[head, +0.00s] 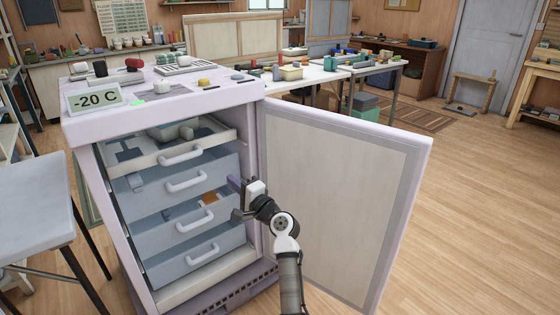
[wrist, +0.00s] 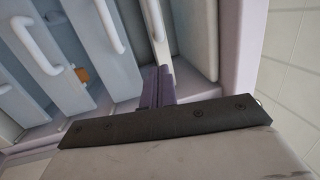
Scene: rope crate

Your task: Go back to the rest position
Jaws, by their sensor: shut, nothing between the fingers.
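My gripper (head: 236,185) is in front of the right edge of an open freezer cabinet (head: 190,105), between its drawers and its open door. In the wrist view the purple fingers (wrist: 157,87) are closed together and hold nothing. Several blue drawers with white handles fill the cabinet. The top drawer (head: 165,150) shows some contents. An orange thing (head: 210,198) shows at a lower drawer and also in the wrist view (wrist: 82,74). I cannot tell whether my gripper touches the drawers.
The freezer door (head: 345,195) stands wide open, close on the right of my arm. A grey table (head: 35,200) is at the left. A cluttered worktable (head: 330,72) stands behind. The wooden floor (head: 490,200) at the right is clear.

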